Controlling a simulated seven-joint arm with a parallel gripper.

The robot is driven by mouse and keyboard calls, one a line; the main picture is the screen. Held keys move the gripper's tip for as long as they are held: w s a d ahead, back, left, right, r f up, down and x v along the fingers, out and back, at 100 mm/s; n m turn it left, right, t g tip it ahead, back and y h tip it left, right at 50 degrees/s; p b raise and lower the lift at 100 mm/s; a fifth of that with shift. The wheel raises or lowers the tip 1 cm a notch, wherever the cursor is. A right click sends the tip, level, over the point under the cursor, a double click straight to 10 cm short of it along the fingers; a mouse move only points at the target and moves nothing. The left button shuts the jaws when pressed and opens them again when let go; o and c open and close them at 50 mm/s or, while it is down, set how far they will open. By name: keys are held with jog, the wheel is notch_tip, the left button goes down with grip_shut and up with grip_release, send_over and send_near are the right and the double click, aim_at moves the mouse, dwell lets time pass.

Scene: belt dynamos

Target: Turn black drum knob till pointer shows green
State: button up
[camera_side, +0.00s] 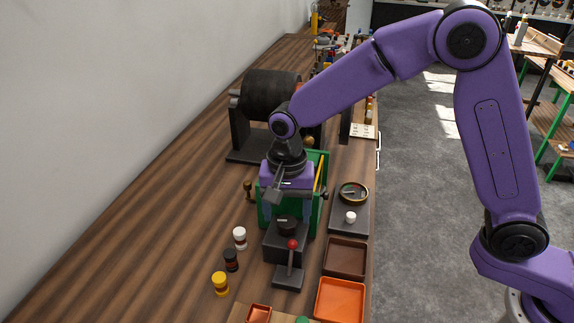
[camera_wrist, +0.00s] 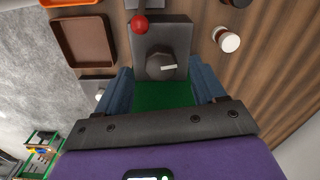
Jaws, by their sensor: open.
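The black drum knob (camera_side: 287,224) sits on top of a dark grey box. In the wrist view the knob (camera_wrist: 158,64) shows a pale index line pointing right. My gripper (camera_side: 290,208) is over the box with its blue fingers apart. In the wrist view my gripper (camera_wrist: 163,84) is open, the fingers on either side of the knob's line and short of it, with nothing between them. A round dial (camera_side: 353,193) with a coloured face stands on a dark panel to the right; which colour its pointer shows is too small to tell.
A red-ball lever (camera_side: 291,257) stands just in front of the knob box. A green crate (camera_side: 315,215) is behind it. A brown tray (camera_side: 346,257) and an orange tray (camera_side: 340,298) lie right. White, black and yellow jars (camera_side: 220,284) stand left. A large dark drum (camera_side: 270,92) is behind.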

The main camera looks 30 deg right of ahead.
aim_at(288, 220)
notch_tip(288, 220, up, 15)
dwell(0.3)
dwell(2.0)
jog(key=f+n, duration=0.6)
jog(key=n, duration=0.4)
jog(key=f+n, duration=0.5)
jog(key=n, duration=0.5)
jog(key=f+n, duration=0.6)
jog(key=n, duration=0.5)
jog(key=shift+w+d+f, duration=0.2)
jog(key=shift+d+f, duration=0.05)
jog(key=shift+f, duration=0.1)
jog(key=c, duration=1.1)
